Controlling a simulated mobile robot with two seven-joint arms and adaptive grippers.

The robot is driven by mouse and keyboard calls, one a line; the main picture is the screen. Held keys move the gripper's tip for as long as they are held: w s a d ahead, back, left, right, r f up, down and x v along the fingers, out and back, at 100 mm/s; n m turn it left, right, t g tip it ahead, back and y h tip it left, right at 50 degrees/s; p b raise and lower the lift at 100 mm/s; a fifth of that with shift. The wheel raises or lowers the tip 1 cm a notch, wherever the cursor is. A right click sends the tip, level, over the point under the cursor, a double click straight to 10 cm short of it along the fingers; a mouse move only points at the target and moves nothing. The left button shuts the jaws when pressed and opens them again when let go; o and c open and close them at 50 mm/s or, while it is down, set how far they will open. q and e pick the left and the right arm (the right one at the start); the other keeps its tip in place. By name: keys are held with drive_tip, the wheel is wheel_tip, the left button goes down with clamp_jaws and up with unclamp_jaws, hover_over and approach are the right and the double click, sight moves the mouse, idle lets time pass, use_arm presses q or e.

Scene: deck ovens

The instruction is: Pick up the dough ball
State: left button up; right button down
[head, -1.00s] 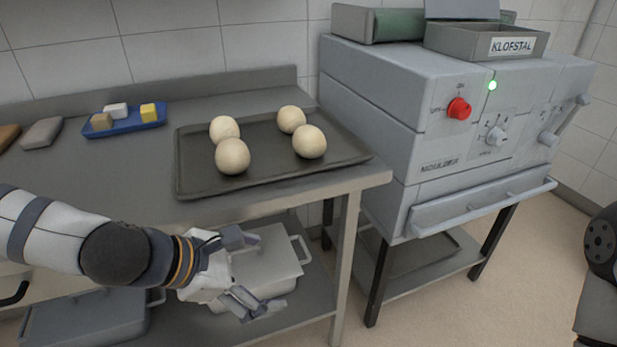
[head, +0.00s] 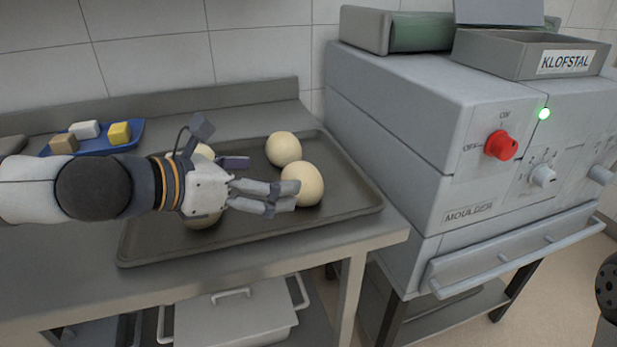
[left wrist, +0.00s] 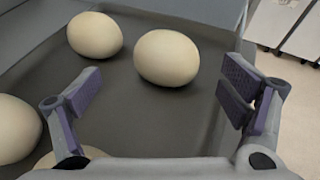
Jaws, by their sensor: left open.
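Several pale round dough balls sit on a dark tray (head: 150,245) on the steel table. The front right ball (head: 303,185) and the back right ball (head: 283,149) show well in the head view. My left gripper (head: 258,180) is over the tray, open and empty, and partly hides the two left balls (head: 203,221). In the left wrist view, one ball (left wrist: 167,58) lies ahead between the open fingers (left wrist: 163,92), apart from both. Another ball (left wrist: 95,34) is beyond the left finger, and one (left wrist: 15,128) is cut off at the left edge. My right gripper is not in view.
A grey moulder machine (head: 390,130) with a red knob (head: 501,145) stands right of the table. A blue tray (head: 95,144) with small blocks is at the back left. A lidded grey container (head: 235,318) is on the lower shelf.

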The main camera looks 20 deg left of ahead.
sight(302, 178)
use_arm(q)
drive_tip(key=x, duration=0.2)
drive_tip(key=b+x, duration=0.1)
drive_tip(key=x, duration=0.4)
drive_tip(key=shift+s+d+f+b, duration=0.25)
drive_tip(key=shift+d+f+b, duration=0.15)
drive_tip(key=shift+d, duration=0.05)
drive_tip(key=shift+w+d, duration=0.2)
drive_tip(key=shift+w, duration=0.15)
drive_tip(key=shift+r, duration=0.1)
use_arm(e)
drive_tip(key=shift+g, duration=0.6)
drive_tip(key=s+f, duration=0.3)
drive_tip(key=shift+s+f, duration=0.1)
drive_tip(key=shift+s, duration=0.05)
use_arm(q)
drive_tip(key=c, duration=1.3)
